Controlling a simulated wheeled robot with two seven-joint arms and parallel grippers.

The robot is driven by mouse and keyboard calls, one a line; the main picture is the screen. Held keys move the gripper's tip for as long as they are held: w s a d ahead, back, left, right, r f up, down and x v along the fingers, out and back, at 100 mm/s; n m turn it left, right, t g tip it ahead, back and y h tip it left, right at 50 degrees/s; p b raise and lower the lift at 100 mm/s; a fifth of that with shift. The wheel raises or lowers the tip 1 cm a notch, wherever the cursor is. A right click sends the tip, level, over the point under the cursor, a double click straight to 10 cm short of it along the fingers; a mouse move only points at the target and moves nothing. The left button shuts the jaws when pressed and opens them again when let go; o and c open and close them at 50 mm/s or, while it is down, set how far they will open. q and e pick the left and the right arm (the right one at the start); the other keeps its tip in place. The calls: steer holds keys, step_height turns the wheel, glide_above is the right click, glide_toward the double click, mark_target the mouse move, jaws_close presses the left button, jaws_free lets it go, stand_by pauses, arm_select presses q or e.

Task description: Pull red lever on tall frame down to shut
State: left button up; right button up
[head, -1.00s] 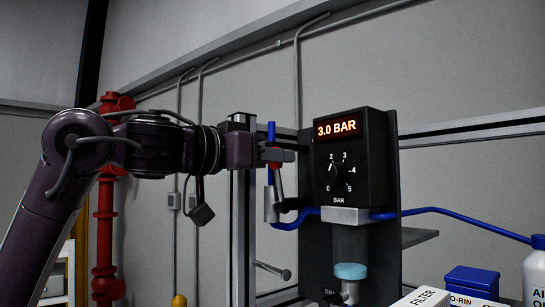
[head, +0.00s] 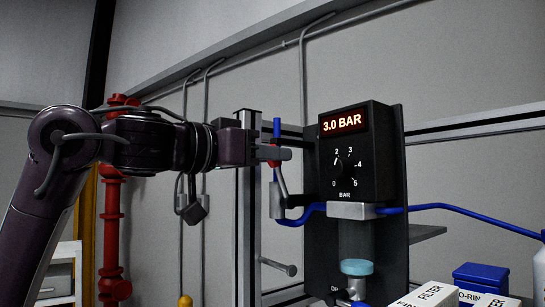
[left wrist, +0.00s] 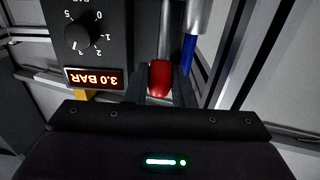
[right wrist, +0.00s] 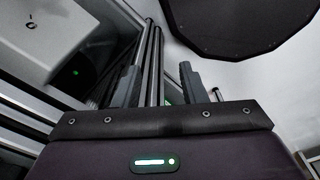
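The red lever (left wrist: 159,78) has a red grip on a metal shaft. In the left wrist view its grip sits between the two fingers of my left gripper (left wrist: 160,92), which look closed against both sides. In the head view my left gripper (head: 275,153) reaches in from the left at the red grip (head: 275,163), with the shaft running down to the valve on the blue pipe (head: 310,209). The tall frame (head: 247,220) stands just behind it. My right gripper (right wrist: 160,85) is open with nothing held; it is outside the head view.
A black gauge box (head: 352,155) reads 3.0 BAR, right of the lever. Below it is a clear bowl with a light-blue base (head: 357,267). A blue box (head: 480,275) and white filter boxes (head: 430,295) are at lower right. A red pipe (head: 110,235) stands behind my left arm.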

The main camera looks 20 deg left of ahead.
arm_select(q)
steer(key=shift+s+a+f, duration=0.15)
steer(key=shift+s+a, duration=0.3)
steer(key=shift+s, duration=0.1)
steer(key=shift+f+b, duration=0.1)
steer(key=shift+b, duration=0.2)
steer(key=shift+s+a+f+b, duration=0.4)
steer(key=shift+s+f+b, duration=0.05)
steer(key=shift+s+b, duration=0.1)
steer(key=shift+r, duration=0.1)
